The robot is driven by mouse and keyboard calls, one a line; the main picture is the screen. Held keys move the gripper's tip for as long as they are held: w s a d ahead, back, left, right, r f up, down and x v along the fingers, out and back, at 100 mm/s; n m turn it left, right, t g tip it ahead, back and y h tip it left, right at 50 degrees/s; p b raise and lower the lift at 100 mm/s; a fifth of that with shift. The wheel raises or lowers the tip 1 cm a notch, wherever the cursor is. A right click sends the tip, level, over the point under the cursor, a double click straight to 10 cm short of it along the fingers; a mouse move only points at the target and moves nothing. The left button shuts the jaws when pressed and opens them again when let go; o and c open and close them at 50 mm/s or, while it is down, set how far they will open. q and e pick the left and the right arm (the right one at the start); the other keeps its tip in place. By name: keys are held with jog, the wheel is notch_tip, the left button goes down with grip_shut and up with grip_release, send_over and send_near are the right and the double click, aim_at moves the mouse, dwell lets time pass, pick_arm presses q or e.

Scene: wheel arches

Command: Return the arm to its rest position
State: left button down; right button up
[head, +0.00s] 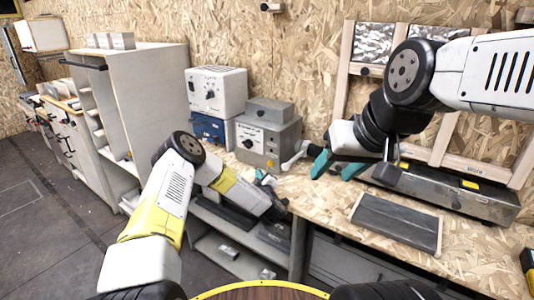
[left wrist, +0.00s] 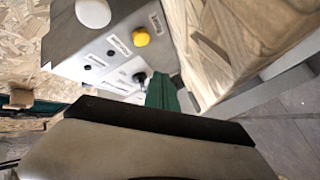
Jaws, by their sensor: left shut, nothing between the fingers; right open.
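My left gripper (head: 266,178) hangs low at the front edge of the chipboard bench (head: 325,200), just in front of a grey control box (head: 268,138). Its teal fingers are shut and empty, partly hidden by my left wrist. In the left wrist view the shut fingers (left wrist: 162,92) point at the control box's front (left wrist: 110,60), with a yellow button (left wrist: 141,37) and a black knob. I cannot tell whether they touch it. My right gripper (head: 337,166) is open and empty above the bench, its teal fingers apart.
A white box (head: 217,90) on a blue box (head: 207,128) stands behind my left arm. A dark slate panel (head: 397,222) lies on the bench at right, before a long metal case (head: 440,190). A shelf unit (head: 150,85) stands left. Floor at far left is clear.

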pick_arm(q)
notch_tip(320, 180, up, 8)
jog(key=w+d+m+h, duration=0.2)
jog(key=m+h, duration=0.1)
jog(key=s+r+m+g+h, duration=0.2)
jog(key=s+r+m, duration=0.2)
jog(key=r, duration=0.5)
jog(key=s+r+m+g+h, duration=0.2)
jog(key=s+r+m, duration=0.2)
jog(key=r, duration=0.4)
jog(key=s+a+r+g, duration=0.1)
jog(key=s+a+r, duration=0.2)
jog(key=s, duration=0.3)
jog(key=s+a+r+m+g+y, duration=0.1)
jog(key=s+a+r, duration=0.15)
jog(key=s, duration=0.35)
jog(key=s+a+r+g, duration=0.1)
jog(key=s+a+r, duration=0.1)
jog(key=s+a, duration=0.25)
jog(key=s+a+g, duration=0.2)
jog(key=s+a, duration=0.1)
jog(key=s, duration=0.8)
jog(key=s+a+g+y, duration=0.1)
jog(key=s+a, duration=0.2)
jog(key=s, duration=0.8)
jog(key=shift+s+f+g, duration=0.35)
jog(key=shift+f+g, duration=0.05)
jog(key=shift+f, duration=0.05)
